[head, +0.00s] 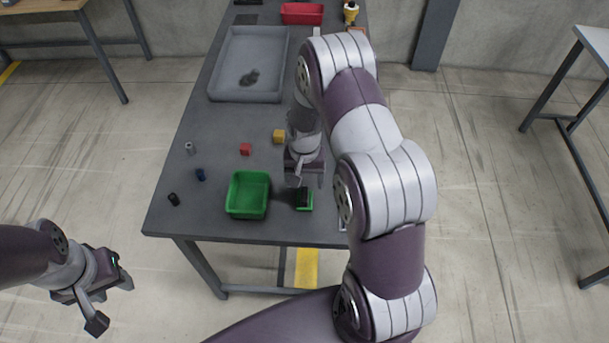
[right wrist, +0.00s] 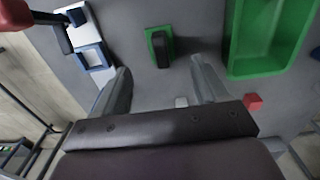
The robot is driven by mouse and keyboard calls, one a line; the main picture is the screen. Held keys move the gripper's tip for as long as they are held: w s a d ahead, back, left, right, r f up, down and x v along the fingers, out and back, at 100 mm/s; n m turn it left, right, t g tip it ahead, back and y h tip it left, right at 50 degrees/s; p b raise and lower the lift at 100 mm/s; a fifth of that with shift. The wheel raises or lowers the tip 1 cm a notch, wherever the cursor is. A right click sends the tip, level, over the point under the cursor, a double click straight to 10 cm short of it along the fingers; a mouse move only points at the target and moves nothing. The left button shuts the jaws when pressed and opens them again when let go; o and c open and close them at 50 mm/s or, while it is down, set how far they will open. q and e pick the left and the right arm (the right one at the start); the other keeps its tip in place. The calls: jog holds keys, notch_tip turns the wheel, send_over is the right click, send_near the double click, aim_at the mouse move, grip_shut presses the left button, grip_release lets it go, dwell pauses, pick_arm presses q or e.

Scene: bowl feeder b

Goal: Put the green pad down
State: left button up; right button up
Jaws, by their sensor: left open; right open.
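The green pad (head: 309,207) lies on the table just right of the green bin, with a dark block-like part on top of it. The right wrist view shows the pad (right wrist: 151,38) beyond my fingertips, roughly in line with the gap between them. My right gripper (head: 306,181) is open and empty above the table, just behind the pad. Its two fingers (right wrist: 160,66) stand apart in the right wrist view, with nothing held between them. My left gripper (head: 113,304) is open and empty, off the table at the lower left.
The green bin (head: 234,209) stands left of the pad. A red cube (head: 245,149), a yellow cube (head: 279,136) and small cylinders, one blue (head: 200,174), lie around it. A white and blue fixture (right wrist: 97,57) sits near the pad. A grey tray (head: 229,92) fills the back.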

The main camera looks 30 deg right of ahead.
pick_arm(q)
jog(key=shift+f, duration=0.2)
pick_arm(e)
jog(key=s+a+r+n, duration=0.3)
jog(key=s+a+r, duration=0.1)
jog(key=s+r, duration=0.3)
jog(key=s+a+r+n+t, duration=0.1)
jog(key=s+a+r+n, duration=0.2)
jog(key=s+r, duration=0.3)
notch_tip(320, 180, up, 2)
jog(key=shift+s+a+r, duration=0.2)
jog(key=shift+s+a, duration=0.15)
jog(key=shift+a, duration=0.25)
pick_arm(q)
jog(key=shift+w, duration=0.15)
pick_arm(e)
jog(key=shift+w, duration=0.15)
